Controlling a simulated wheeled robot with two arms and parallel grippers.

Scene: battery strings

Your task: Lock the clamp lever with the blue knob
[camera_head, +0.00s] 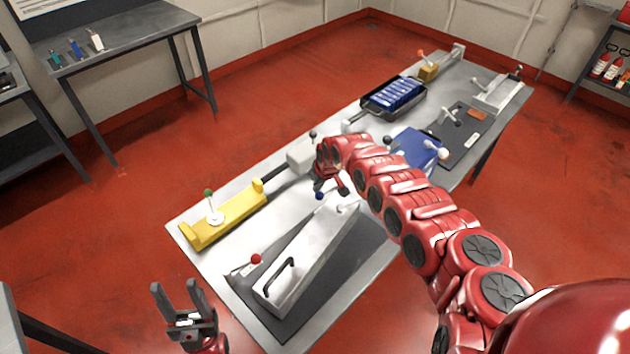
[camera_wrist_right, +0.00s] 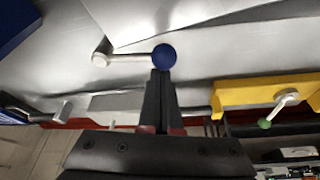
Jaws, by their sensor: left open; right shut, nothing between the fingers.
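The blue knob (camera_wrist_right: 164,56) is a ball on the end of a thin metal lever (camera_wrist_right: 130,58). In the right wrist view the lever runs left from the knob to a round pale pivot (camera_wrist_right: 100,59). In the head view the knob (camera_head: 319,196) shows small beside my right gripper (camera_head: 321,184). My right gripper (camera_wrist_right: 161,76) is shut and empty, its tips right at the knob's edge; I cannot tell whether they touch. My left gripper (camera_head: 180,298) is open and empty, off the table's near left corner.
A long metal box with a handle (camera_head: 305,260) lies on a dark mat near a red knob (camera_head: 256,258). A yellow fixture with a green knob (camera_head: 225,218) stands at the left. A blue block (camera_head: 418,148) and a battery tray (camera_head: 394,98) are further back.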

